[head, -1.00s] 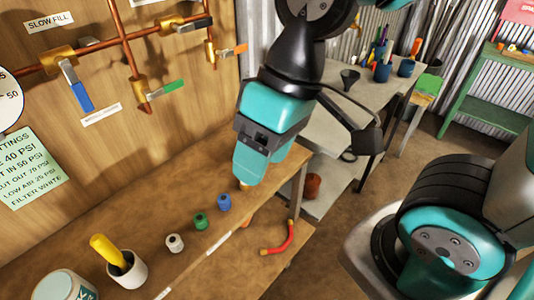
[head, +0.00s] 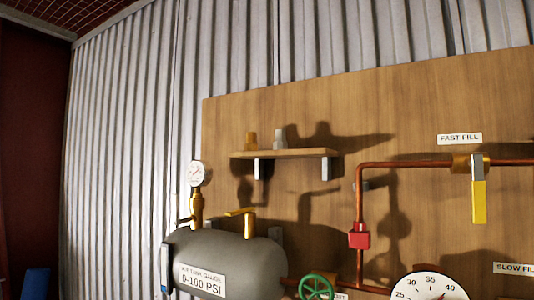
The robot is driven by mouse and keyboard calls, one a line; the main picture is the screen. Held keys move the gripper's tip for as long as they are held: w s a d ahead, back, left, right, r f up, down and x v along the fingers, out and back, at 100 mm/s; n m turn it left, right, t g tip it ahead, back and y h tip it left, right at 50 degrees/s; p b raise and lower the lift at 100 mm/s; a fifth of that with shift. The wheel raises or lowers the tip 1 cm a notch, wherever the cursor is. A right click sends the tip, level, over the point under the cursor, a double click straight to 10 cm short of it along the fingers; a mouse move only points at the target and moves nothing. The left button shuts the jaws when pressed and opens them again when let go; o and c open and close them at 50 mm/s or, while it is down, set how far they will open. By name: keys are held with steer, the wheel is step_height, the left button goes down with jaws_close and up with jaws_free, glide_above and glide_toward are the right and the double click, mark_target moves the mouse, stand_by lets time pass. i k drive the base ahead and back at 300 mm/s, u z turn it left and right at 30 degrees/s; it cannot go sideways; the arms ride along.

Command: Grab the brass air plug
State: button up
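A small brass-coloured piece (head: 251,140) stands upright at the left part of a small wooden shelf (head: 300,153) on the board. I cannot tell from its shape whether it is the brass air plug. A grey piece (head: 280,137) stands to its right, a little apart. My gripper is outside this view, so its hold cannot be seen.
Below the shelf is a grey air tank (head: 226,266) with a small gauge (head: 196,174) and a brass lever (head: 240,212). Copper pipe (head: 410,163), a yellow-handled valve (head: 479,200), a green handwheel (head: 316,287) and a large dial (head: 428,288) are on the board's right side.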

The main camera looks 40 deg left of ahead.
mark_target(251, 145)
steer(key=z, duration=0.95)
steer(key=k, duration=1.35)
steer(key=u, duration=1.55)
steer(key=i, duration=0.95)
